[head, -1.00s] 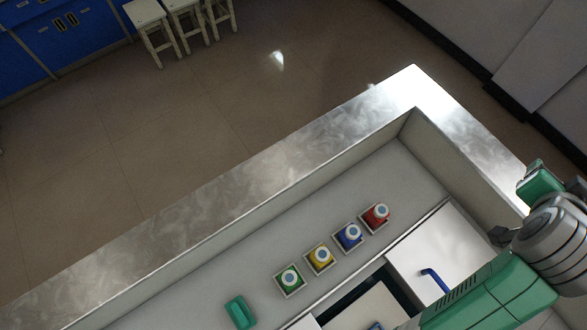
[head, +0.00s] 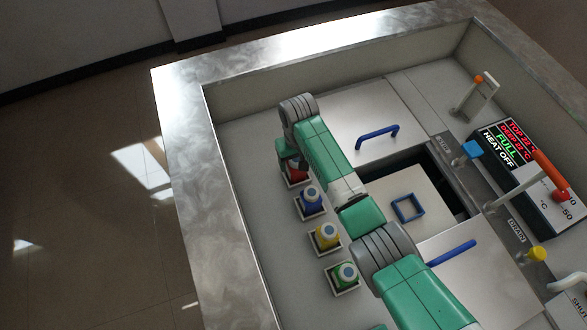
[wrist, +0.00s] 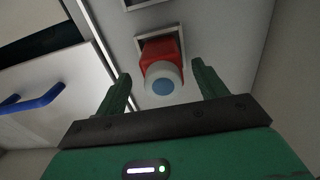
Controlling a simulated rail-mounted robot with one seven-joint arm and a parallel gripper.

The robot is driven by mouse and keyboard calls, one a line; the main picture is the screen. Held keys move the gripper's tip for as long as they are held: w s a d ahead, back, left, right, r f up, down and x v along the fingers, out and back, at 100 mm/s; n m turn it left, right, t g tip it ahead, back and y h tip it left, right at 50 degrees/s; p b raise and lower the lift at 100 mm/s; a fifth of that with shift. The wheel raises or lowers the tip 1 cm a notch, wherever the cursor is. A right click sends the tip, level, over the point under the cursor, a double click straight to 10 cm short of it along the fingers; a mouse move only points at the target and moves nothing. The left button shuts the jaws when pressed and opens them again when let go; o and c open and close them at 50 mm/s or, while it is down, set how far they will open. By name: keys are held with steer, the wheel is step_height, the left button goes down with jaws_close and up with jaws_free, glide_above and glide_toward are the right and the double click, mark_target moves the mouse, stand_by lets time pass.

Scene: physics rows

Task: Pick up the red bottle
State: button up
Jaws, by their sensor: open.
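The red bottle (wrist: 160,52) has a white cap with a blue top and sits in a small square holder (wrist: 179,33). In the wrist view it lies between and beyond the fingertips of my gripper (wrist: 157,82). My gripper is open, one green finger on each side of the cap, and nothing is held. I cannot tell exactly how far the fingertips are from the bottle. In the head view the red bottle (head: 296,172) is partly hidden by my arm, at the far end of the row, and the fingers are hidden.
The blue bottle (head: 311,198), yellow bottle (head: 325,236) and green bottle (head: 343,276) stand in holders in a row. A lid with a blue handle (head: 377,136) is right of the red bottle. A metal rim (head: 187,160) and raised wall border the bench.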

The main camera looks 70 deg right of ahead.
step_height(320, 180, down, 4)
steer(key=shift+w+f+b, duration=0.15)
steer(key=shift+f+b, duration=0.05)
steer(key=shift+b, duration=0.3)
steer(key=shift+c, duration=0.4)
steer(key=c, duration=1.1)
step_height(320, 180, up, 10)
steer(key=p, duration=0.2)
steer(key=shift+r+p, duration=0.1)
steer(key=shift+p, duration=0.2)
